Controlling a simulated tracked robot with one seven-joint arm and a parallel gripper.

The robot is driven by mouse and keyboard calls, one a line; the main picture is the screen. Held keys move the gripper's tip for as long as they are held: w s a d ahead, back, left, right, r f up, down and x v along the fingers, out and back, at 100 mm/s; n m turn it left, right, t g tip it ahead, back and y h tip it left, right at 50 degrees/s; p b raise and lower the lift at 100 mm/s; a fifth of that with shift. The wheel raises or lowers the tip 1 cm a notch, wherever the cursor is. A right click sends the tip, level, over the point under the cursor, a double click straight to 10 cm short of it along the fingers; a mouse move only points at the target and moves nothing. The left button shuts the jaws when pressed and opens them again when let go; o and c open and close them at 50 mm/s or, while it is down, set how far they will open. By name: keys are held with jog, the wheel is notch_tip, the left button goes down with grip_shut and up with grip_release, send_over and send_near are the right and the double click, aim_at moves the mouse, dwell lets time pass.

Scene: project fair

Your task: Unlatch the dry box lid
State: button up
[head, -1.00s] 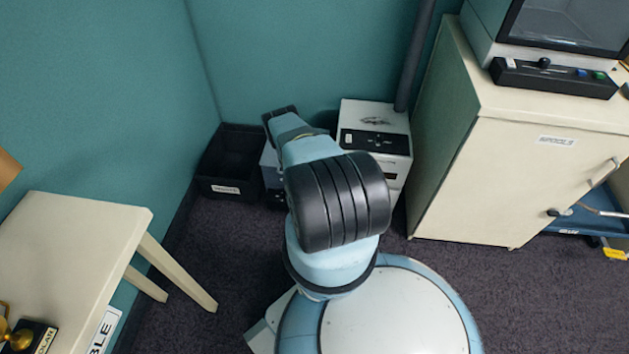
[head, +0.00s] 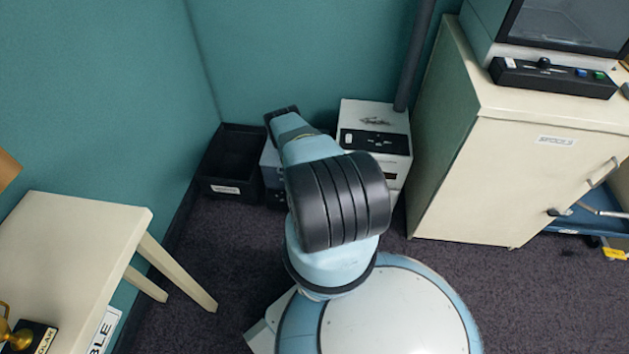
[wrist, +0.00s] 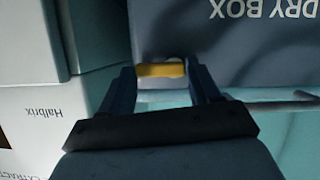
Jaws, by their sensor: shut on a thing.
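The dry box (wrist: 265,45) is blue-grey, with its name upside down in the wrist view. Its yellow latch (wrist: 161,70) lies between the fingertips of my gripper (wrist: 163,74), which is shut on it. In the head view only a strip of a blue-grey box (head: 270,172), apparently the dry box, shows beside my arm. My arm hides the gripper and the latch there. I cannot tell from these frames how far the latch is turned.
A white machine (head: 376,143) stands right of the box, and its label (wrist: 42,112) shows in the wrist view. A black open bin (head: 232,165) is at the left. A cream cabinet (head: 520,175) stands right and a cream table (head: 70,240) left. Carpet between is clear.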

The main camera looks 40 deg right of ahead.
jog(key=shift+f+m+y, duration=0.15)
jog(key=shift+m+y, duration=0.15)
jog(key=shift+m, duration=0.2)
jog(key=shift+c, duration=0.2)
jog(key=o, duration=1.1)
jog(key=shift+c, duration=0.2)
jog(key=v, duration=1.3)
jog(key=shift+s+a, duration=0.2)
jog(key=shift+s, duration=0.2)
